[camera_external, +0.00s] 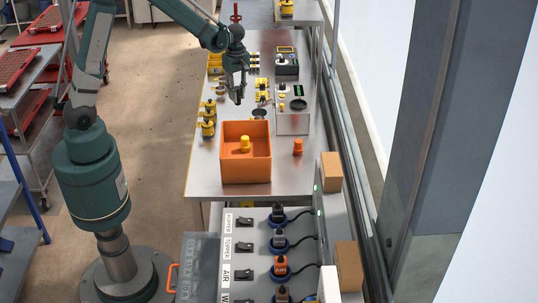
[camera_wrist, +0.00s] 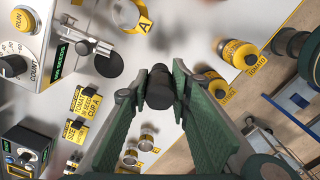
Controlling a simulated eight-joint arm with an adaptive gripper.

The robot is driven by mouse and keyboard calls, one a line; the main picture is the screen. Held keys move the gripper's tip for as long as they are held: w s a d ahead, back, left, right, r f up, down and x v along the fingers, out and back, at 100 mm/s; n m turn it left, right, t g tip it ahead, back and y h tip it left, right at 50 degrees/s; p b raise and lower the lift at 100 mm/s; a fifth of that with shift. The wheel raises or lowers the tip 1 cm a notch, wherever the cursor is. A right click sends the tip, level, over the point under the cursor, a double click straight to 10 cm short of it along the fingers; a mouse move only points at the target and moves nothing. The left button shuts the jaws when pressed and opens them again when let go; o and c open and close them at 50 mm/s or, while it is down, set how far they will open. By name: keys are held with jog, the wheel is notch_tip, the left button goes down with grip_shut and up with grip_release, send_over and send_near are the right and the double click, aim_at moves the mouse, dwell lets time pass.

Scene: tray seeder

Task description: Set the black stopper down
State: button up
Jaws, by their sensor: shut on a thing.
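The black stopper (camera_wrist: 158,90) is a small dark cylinder in the wrist view, pinched between the two green-padded fingers. My gripper (camera_wrist: 155,78) is shut on it. In the external view, my gripper (camera_external: 238,98) points down above the steel table (camera_external: 207,177), left of the grey counter machine (camera_external: 292,122). The stopper is too small and dark there to tell apart from the fingertips. An orange stopper (camera_external: 298,147) stands on the table, right of the orange bin (camera_external: 245,175). A yellow stopper (camera_external: 245,144) shows in the bin.
Yellow-labelled jars (camera_external: 208,118) stand along the table's left edge. Small clear cups with yellow labels (camera_wrist: 130,157) stand below the gripper in the wrist view. Bare steel shows between these.

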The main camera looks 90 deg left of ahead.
aim_at(238, 105)
jog(key=shift+f, duration=3)
jog(key=shift+f+b, duration=0.35)
jog(key=shift+f, duration=1.5)
jog(key=shift+f, duration=0.15)
jog(key=o, duration=0.9)
